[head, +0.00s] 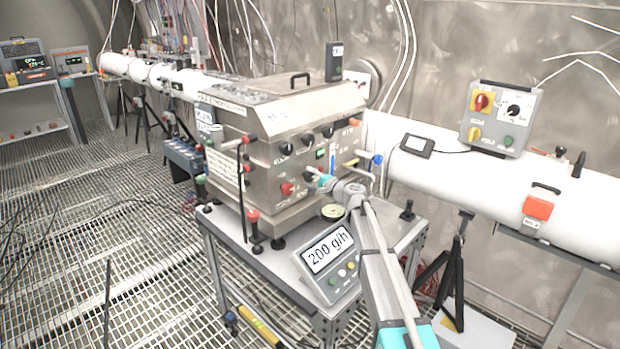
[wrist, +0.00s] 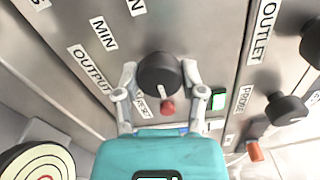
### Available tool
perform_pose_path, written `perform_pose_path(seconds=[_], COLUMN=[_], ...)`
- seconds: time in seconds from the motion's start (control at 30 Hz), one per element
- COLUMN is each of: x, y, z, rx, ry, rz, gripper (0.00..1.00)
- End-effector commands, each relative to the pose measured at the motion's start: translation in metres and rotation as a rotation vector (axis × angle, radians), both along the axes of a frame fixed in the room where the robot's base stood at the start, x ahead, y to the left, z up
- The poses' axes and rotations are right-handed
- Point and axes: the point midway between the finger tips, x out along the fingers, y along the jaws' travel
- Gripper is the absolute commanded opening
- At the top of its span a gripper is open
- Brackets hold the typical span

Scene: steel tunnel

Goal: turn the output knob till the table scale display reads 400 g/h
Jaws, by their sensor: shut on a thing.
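The output knob (wrist: 158,70) is black and round with a white pointer line, on the steel box's front panel beside the "OUTPUT" label (wrist: 88,68). In the wrist view my gripper (wrist: 158,78) has one finger on each side of it and is shut on it. The pointer line points toward the lower part of the picture. In the head view my gripper (head: 319,179) is at the front panel and hides the knob. The table scale display (head: 327,248) reads 200 g/h; it stands on the table's front corner.
A black knob (wrist: 285,108) is to the right. A round dish (wrist: 40,165) shows at lower left. The steel box (head: 285,115) fills most of the table.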

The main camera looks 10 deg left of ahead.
Motion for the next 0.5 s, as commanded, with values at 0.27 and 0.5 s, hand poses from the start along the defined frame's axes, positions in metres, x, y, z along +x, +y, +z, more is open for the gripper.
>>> perform_pose_path(seconds=[0.27, 0.5], x=[0.0006, 0.0005], y=[0.0001, -0.0004], z=[0.0001, 0.0001], rx=[-0.001, -0.001], ry=[-0.001, -0.001], rz=[0.000, 0.000], gripper=[0.62, 0.87])
